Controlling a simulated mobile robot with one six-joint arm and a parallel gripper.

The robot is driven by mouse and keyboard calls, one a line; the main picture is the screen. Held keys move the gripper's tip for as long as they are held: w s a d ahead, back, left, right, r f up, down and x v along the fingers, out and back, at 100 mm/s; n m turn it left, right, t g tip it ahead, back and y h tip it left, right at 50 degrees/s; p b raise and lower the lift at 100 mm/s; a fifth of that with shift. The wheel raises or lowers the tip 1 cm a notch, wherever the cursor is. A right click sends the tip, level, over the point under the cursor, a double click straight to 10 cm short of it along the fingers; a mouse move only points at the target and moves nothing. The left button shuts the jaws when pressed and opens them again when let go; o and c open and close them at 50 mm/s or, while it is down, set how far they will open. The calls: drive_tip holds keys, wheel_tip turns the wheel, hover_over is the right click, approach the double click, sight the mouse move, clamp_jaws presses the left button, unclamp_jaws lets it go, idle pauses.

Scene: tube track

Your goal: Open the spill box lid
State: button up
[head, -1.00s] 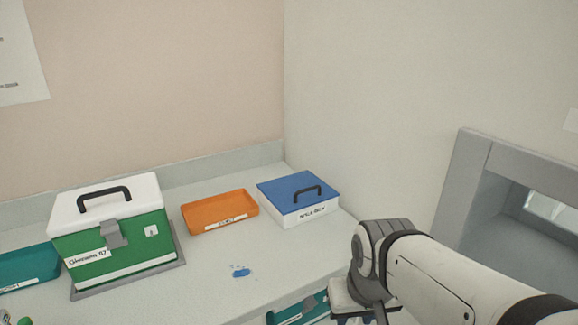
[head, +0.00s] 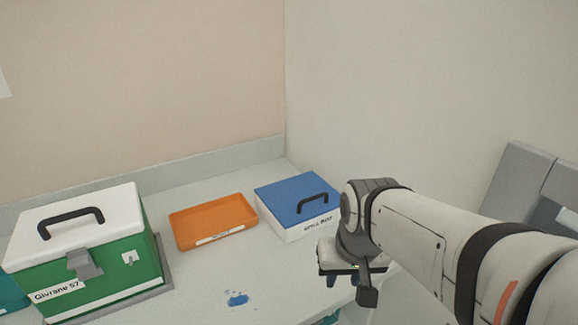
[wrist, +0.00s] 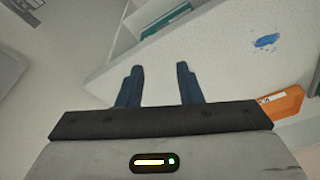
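The spill box is a low white box (head: 312,227) with a blue lid (head: 287,196) and a black handle (head: 312,203). It stands at the back right of the counter, and its lid is shut. My gripper (wrist: 158,85) shows in the wrist view with two blue fingers apart and nothing between them. In the head view my gripper (head: 342,281) is in front of and to the right of the box, near the counter's right edge, and is partly hidden by my wrist. It does not touch the box.
An orange tray (head: 213,221) lies left of the box. A green case with a white lid (head: 78,222) stands further left. A blue spill (head: 237,299) is on the counter front. Walls close off the back and right. A grey-framed opening (head: 520,180) is at the right.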

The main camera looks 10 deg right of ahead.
drive_tip(key=w+r+m+p, duration=0.4)
drive_tip(key=w+r+m, duration=0.15)
drive_tip(key=w, duration=0.65)
drive_tip(key=m+p, duration=0.5)
drive_tip(key=m, duration=0.2)
approach(309, 199)
drive_tip(key=shift+g+y, duration=0.3)
drive_tip(key=shift+y, duration=0.1)
drive_tip(key=f, duration=0.2)
drive_tip(key=w+f, duration=0.1)
drive_tip(key=f, duration=0.2)
drive_tip(key=f+p, duration=0.1)
drive_tip(key=f, duration=0.1)
drive_tip(key=shift+w+d+f, duration=0.1)
drive_tip(key=shift+w+f, duration=0.15)
drive_tip(key=shift+w, duration=0.15)
clamp_jaws()
